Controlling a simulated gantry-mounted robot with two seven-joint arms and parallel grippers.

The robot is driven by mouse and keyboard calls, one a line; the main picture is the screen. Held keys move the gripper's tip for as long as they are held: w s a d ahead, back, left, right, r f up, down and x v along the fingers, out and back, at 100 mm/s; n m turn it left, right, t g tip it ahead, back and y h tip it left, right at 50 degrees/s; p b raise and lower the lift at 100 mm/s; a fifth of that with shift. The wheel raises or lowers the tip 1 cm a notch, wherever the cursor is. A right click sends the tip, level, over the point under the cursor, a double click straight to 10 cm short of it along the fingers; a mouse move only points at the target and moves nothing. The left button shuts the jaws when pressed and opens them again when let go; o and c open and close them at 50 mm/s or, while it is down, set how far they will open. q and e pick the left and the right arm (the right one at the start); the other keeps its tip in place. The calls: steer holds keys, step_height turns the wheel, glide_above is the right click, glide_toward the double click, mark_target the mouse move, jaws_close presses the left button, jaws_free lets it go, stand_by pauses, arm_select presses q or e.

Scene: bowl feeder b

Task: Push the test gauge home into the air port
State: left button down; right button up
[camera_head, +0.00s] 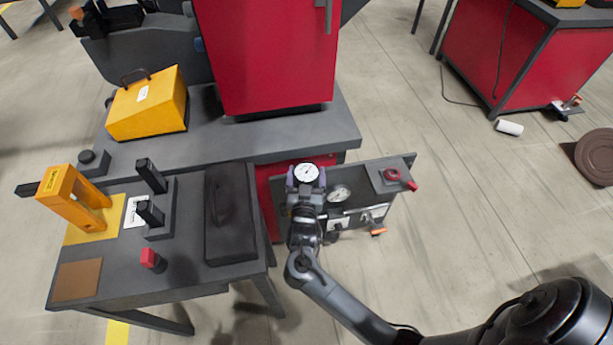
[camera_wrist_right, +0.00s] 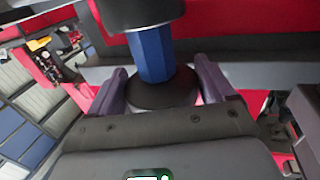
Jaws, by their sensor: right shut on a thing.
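The test gauge (camera_head: 307,173) shows its white round dial in the head view. It is between the purple fingers of my right gripper (camera_head: 305,183), which is shut on it at the left end of a dark panel (camera_head: 355,205). In the right wrist view, a blue stem (camera_wrist_right: 153,52) rises from a dark round body (camera_wrist_right: 163,91) between the fingertips of my right gripper (camera_wrist_right: 163,88). A black cylinder (camera_wrist_right: 140,12) sits at the stem's far end. I cannot make out the air port or tell how far the stem is in. My left gripper is not in view.
The panel also carries a fixed gauge (camera_head: 339,193), a red knob (camera_head: 391,175) and an orange-handled valve (camera_head: 378,231). A grey bench (camera_head: 240,133) and a red cabinet (camera_head: 265,55) stand behind. A side table (camera_head: 200,275) with tools is left.

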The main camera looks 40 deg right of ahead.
steer(key=shift+r, duration=0.2)
steer(key=shift+r, duration=0.25)
steer(key=r+p, duration=0.1)
steer(key=r, duration=0.1)
steer(key=r+p, duration=0.1)
steer(key=r, duration=0.1)
steer(key=shift+s+d+p, duration=0.15)
steer(key=shift+d+p, duration=0.05)
steer(key=shift+p, duration=0.1)
steer(key=s+d+r+p, duration=0.4)
steer(key=s+d+r, duration=0.2)
steer(key=s, duration=0.3)
steer(key=shift+s+d, duration=0.15)
steer(key=shift+r, duration=0.1)
